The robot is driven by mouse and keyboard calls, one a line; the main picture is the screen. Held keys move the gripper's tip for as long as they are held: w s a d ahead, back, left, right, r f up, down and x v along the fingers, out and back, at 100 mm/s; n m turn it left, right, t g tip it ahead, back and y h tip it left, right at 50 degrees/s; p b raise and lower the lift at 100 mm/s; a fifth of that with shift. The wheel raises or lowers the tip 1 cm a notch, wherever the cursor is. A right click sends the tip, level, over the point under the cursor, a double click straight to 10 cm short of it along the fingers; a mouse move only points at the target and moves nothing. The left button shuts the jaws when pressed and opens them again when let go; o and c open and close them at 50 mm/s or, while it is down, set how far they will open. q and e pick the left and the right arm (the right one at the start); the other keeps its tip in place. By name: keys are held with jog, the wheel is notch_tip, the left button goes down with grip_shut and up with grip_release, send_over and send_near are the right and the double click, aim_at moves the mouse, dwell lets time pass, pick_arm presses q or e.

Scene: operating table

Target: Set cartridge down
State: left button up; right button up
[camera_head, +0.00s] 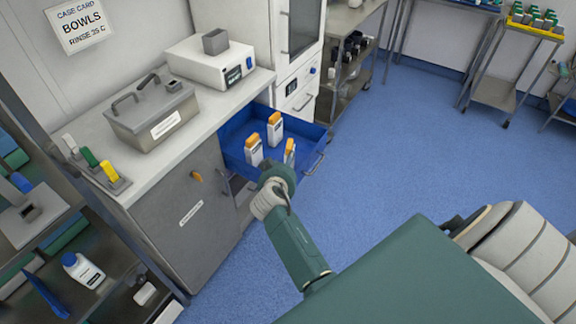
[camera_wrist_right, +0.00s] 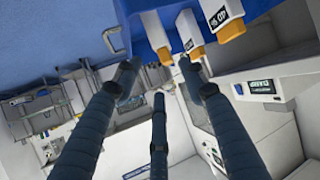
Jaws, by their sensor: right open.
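Three white cartridges with orange tops stand upright in the open blue drawer (camera_head: 234,150): a left one (camera_head: 254,153), a back one (camera_head: 275,132) and a right one (camera_head: 289,158). My right gripper (camera_head: 277,175) is at the drawer's front, close to the right cartridge and partly hiding its lower part. In the right wrist view, which is turned over, the gripper (camera_wrist_right: 158,74) has its dark fingers spread with nothing held between them. A cartridge (camera_wrist_right: 157,28) shows just beyond the fingertips; the other two are to its right. My left gripper is not in view.
The counter above the drawer bears a grey lidded box (camera_head: 150,115), a white device (camera_head: 211,66) and a rack of coloured handles (camera_head: 100,172). A shelf with a white bottle (camera_head: 82,270) stands at left. The blue floor (camera_head: 400,150) at right is clear.

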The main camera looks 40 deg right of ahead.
jog(key=shift+a+r, duration=0.1)
jog(key=a+r+n+t+y, duration=0.5)
jog(key=a+r, duration=0.2)
jog(key=a, duration=0.4)
jog(key=s+a+f+n+g+y, duration=0.1)
jog(key=s+a+f+n+g, duration=0.2)
jog(key=f, duration=0.7)
jog(key=s+a+f+g+y, duration=0.1)
jog(key=s+a+f+y, duration=0.2)
jog(key=f, duration=0.8)
jog(key=s+f+n+g, duration=0.1)
jog(key=s+f+g, duration=0.4)
jog(key=s+f, duration=1.75)
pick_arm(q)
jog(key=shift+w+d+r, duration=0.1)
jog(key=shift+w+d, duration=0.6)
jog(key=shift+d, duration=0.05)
pick_arm(e)
jog(key=s+d+f+g, duration=0.1)
jog(key=s+f+g, duration=0.1)
jog(key=s, duration=0.9)
jog(key=s+d+f+n+g, duration=0.1)
jog(key=s+f, duration=0.3)
jog(key=s, duration=0.8)
jog(key=shift+s+d+g+h, duration=0.25)
jog(key=shift+d+g+h, duration=0.05)
jog(key=shift+g, duration=0.2)
